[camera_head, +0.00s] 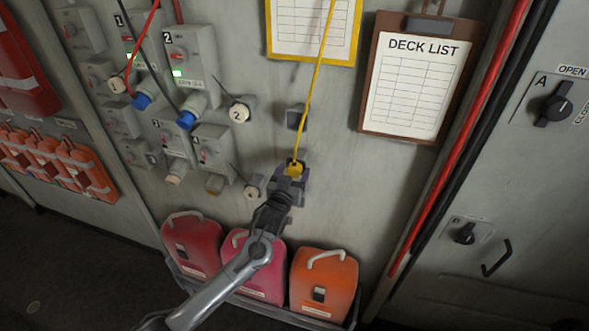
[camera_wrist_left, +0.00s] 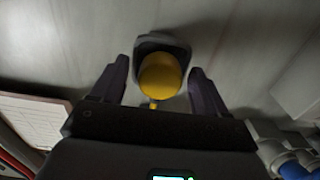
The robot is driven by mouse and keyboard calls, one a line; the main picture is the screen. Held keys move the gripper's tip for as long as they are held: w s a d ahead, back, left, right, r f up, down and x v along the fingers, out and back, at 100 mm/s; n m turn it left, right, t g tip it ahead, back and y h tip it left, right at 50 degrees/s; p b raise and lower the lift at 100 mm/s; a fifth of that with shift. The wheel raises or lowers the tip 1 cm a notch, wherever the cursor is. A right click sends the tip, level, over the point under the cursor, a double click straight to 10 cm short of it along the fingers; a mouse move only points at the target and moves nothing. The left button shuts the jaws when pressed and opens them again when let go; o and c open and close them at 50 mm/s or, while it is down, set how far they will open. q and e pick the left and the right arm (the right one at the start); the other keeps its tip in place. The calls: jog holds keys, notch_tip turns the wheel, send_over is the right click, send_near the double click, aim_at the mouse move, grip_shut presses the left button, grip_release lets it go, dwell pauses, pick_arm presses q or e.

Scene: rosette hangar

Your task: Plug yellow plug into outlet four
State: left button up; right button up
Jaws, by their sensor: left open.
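The yellow plug (camera_head: 294,169) sits in a dark holder on the grey wall, with its yellow cable running up from it. In the left wrist view the round yellow plug (camera_wrist_left: 160,76) lies between the fingers, with gaps on both sides. My left gripper (camera_head: 289,181) is open at the plug, and its dark fingers also show in the left wrist view (camera_wrist_left: 160,83). The outlet boxes are left of the plug. My right gripper is not in view.
Blue plugs fill outlets one (camera_head: 141,100) and two (camera_head: 186,119). Round caps hang by the outlets, one marked 2 (camera_head: 238,112). An empty dark holder (camera_head: 297,117) is above the plug. Red and orange cans (camera_head: 324,283) stand below. A clipboard (camera_head: 414,78) hangs at right.

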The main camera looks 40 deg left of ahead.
aim_at(293, 173)
pick_arm(q)
jog(key=shift+p, duration=0.4)
dwell(0.7)
jog(key=shift+c, duration=0.3)
grip_shut()
jog(key=shift+p+v, duration=0.8)
jog(key=shift+v, duration=0.25)
jog(key=shift+p+v, duration=1.25)
jog(key=shift+v, duration=0.65)
